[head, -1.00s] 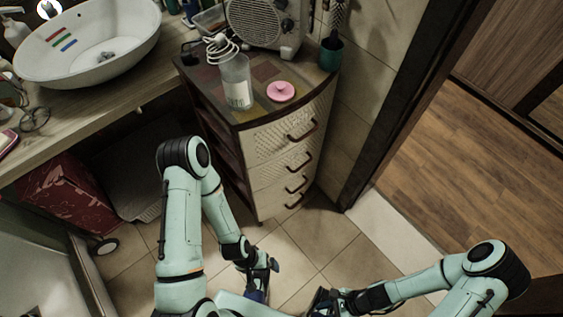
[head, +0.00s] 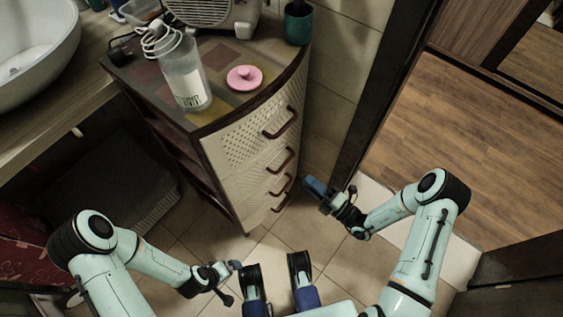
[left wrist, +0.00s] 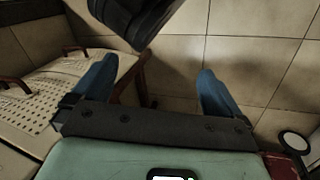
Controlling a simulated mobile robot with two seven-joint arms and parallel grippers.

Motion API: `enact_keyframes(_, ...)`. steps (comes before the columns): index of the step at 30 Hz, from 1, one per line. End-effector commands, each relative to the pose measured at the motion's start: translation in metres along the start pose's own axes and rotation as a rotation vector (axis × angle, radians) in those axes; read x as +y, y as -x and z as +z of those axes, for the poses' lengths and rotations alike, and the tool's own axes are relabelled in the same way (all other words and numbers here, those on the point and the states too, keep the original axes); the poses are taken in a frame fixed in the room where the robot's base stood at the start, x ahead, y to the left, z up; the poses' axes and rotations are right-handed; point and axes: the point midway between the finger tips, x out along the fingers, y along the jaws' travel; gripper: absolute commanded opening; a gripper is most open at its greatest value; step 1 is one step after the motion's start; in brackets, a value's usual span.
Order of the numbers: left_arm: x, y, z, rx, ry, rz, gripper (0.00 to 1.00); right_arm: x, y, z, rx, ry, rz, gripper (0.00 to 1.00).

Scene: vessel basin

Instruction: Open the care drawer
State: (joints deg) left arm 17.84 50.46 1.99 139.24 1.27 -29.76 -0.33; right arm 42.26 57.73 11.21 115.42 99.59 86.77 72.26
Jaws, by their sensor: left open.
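The cream woven-front drawer unit (head: 235,150) with dark brown edges stands in the middle of the head view. Several curved brown handles run down its front, the topmost (head: 281,122) just under the top board. All drawers look shut. No label shows which one is the care drawer. My right gripper (head: 318,192) is beside the lower front, right of the handles and apart from them. Its jaw gap is not clear. My left gripper (head: 228,275) is low over the floor, in front of the unit. In the left wrist view its blue fingers (left wrist: 155,92) are apart and empty.
A clear bottle (head: 182,75), a pink lidded dish (head: 244,78) and a teal cup (head: 298,22) stand on the unit. A counter with a white basin (head: 35,50) is at left. A door frame (head: 375,100) rises at right.

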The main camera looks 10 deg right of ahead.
Motion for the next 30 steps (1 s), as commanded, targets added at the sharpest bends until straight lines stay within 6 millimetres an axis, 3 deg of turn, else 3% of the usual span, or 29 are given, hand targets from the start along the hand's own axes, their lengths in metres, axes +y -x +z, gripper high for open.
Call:
enact_keyframes(9,-0.004,-0.01,-0.013,0.038,0.004,-0.003,1.0,-0.001,-0.069,-0.002,0.007,0.003,0.001,0.29)
enact_keyframes(15,-0.006,-0.013,-0.02,0.055,0.005,-0.004,1.0,-0.001,-0.096,-0.002,0.006,0.003,-0.001,0.29)
enact_keyframes(28,-0.006,-0.014,-0.022,0.063,0.006,-0.004,1.0,-0.001,-0.105,-0.001,0.004,0.002,-0.002,0.29)
enact_keyframes(30,-0.006,-0.014,-0.022,0.063,0.006,-0.004,1.0,-0.001,-0.105,-0.001,0.004,0.002,-0.002,0.06)
